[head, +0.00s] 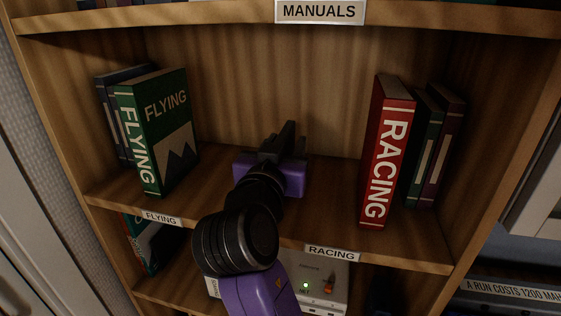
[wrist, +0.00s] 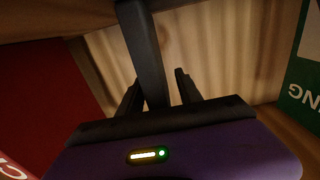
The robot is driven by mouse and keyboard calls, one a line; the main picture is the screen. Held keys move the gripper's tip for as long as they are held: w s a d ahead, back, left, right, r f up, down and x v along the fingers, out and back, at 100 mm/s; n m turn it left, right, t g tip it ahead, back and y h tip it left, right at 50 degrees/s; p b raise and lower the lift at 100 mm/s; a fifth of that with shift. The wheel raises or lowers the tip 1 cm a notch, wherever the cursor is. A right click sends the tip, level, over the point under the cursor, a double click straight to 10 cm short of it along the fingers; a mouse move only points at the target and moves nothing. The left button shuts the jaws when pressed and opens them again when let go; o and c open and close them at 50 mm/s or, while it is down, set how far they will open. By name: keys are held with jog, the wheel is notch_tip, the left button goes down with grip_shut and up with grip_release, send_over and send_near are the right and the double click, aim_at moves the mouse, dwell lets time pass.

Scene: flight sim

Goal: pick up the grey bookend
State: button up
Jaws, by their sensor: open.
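A dark grey upright piece, which looks like the grey bookend (wrist: 145,50), runs from the shelf edge of the wrist view down between my two fingers, closer to the left one. In the head view, my gripper (head: 285,146) reaches into the middle of the shelf, and dark shapes overlap there, so the bookend is hard to tell from the fingers. My gripper also shows in the wrist view (wrist: 158,94), open, with a finger on each side of the grey piece. I cannot tell whether either finger touches it.
A red RACING book (head: 388,150) and darker books (head: 430,150) stand at the right. The MANUALS shelf board (head: 200,14) is above. My arm fills the middle front.

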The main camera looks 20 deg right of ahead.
grip_shut()
jog(key=shift+r, duration=0.1)
dwell(1.3)
